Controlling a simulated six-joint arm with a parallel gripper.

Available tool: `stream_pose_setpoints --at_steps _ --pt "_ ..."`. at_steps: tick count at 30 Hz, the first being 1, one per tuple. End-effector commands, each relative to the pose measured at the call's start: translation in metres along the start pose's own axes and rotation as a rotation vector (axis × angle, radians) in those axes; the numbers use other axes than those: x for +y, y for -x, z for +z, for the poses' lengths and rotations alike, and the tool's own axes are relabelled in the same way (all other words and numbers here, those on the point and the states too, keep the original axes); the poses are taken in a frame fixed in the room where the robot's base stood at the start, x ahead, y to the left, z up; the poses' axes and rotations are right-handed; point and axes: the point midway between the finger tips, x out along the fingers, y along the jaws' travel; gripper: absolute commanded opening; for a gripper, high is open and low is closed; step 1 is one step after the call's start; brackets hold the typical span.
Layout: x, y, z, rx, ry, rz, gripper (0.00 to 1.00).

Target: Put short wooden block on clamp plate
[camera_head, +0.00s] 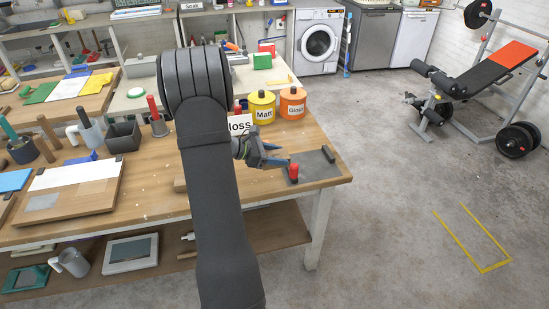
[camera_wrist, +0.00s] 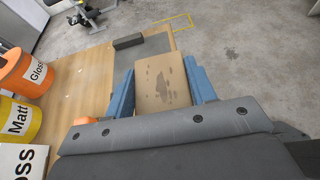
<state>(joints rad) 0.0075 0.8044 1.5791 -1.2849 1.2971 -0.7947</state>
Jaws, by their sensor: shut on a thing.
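A short wooden block (camera_wrist: 163,85), tan with dark blotches, sits between the two blue fingers of my gripper (camera_wrist: 161,78) in the wrist view. My gripper is shut on it. In the head view my gripper (camera_head: 280,158) is above the left part of the grey clamp plate (camera_head: 318,165), and I cannot make out the block there. The plate lies flat at the table's right end, with a dark bar along its right side. In the wrist view the plate (camera_wrist: 153,46) is partly hidden behind the block. I cannot tell whether the block touches it.
A red upright piece (camera_head: 293,172) stands at the plate's left part, close to my gripper. A yellow Matt tin (camera_head: 262,107) and an orange Gloss tin (camera_head: 292,104) stand behind. A white sign (camera_head: 240,124) is close behind my wrist. The table's right edge is near the plate.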

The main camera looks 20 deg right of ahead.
Motion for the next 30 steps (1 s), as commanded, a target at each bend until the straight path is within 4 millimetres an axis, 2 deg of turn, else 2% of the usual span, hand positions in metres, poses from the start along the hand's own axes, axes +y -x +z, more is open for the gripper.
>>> stream_pose_setpoints --at_steps 5,12,18,21,24,26,30 --pt "0.004 -0.041 0.019 0.005 -0.008 -0.002 0.26" --pt "0.010 -0.129 0.056 0.007 -0.009 0.007 0.26" --pt "0.005 -0.185 0.081 0.002 0.000 0.013 0.26" --pt "0.003 -0.200 0.088 0.000 0.004 0.017 0.26" --pt "0.005 -0.206 0.089 -0.001 0.007 0.018 0.26" --pt "0.011 -0.206 0.084 0.000 0.008 0.020 0.26" --pt "0.036 -0.198 0.061 0.000 0.010 0.022 0.26"
